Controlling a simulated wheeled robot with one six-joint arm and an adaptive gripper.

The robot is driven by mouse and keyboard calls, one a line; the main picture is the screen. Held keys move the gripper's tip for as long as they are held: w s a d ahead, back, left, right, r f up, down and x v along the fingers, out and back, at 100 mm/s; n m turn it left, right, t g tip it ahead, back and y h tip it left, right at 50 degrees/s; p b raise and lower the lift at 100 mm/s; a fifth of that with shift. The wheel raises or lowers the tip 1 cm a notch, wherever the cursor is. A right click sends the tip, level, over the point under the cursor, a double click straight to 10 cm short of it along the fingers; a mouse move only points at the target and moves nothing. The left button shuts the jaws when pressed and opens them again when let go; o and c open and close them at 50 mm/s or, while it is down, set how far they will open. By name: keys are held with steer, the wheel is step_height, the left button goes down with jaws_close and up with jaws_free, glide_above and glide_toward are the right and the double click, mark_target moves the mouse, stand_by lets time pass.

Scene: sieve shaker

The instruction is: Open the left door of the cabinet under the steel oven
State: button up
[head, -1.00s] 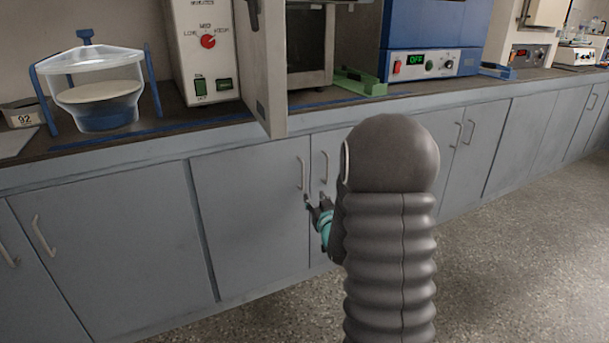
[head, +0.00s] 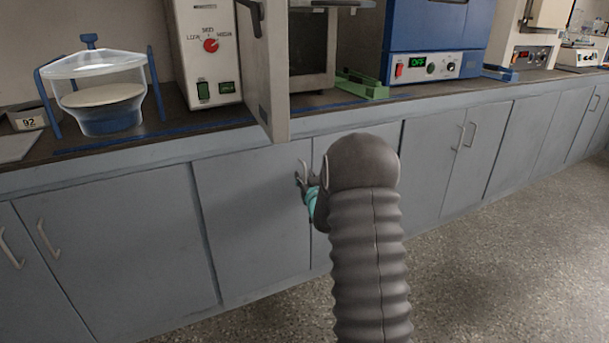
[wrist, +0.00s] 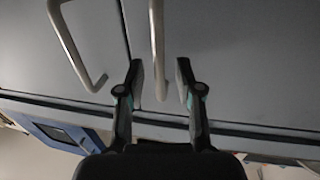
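The steel oven (head: 208,60) stands on the counter with its own door (head: 278,70) hanging open. Under it are the grey left cabinet door (head: 250,220) and the right cabinet door (head: 375,135), both closed. My gripper (head: 302,182) is at the left door's handle (head: 304,166), near that door's top right edge. In the wrist view my gripper (wrist: 160,74) is open, with the left door's handle (wrist: 157,45) between its two fingers, no clear contact showing. The right door's handle (wrist: 75,48) lies outside the fingers. My arm hides much of the right door in the head view.
The oven's open door overhangs the counter edge above my gripper. A desiccator (head: 105,95) in a blue stand is on the counter at left. A blue oven (head: 430,45) and a green tray (head: 360,85) are to the right. The floor (head: 500,270) is clear.

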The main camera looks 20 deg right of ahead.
steer(key=shift+w+d, duration=0.1)
steer(key=shift+w, duration=0.45)
jaws_close()
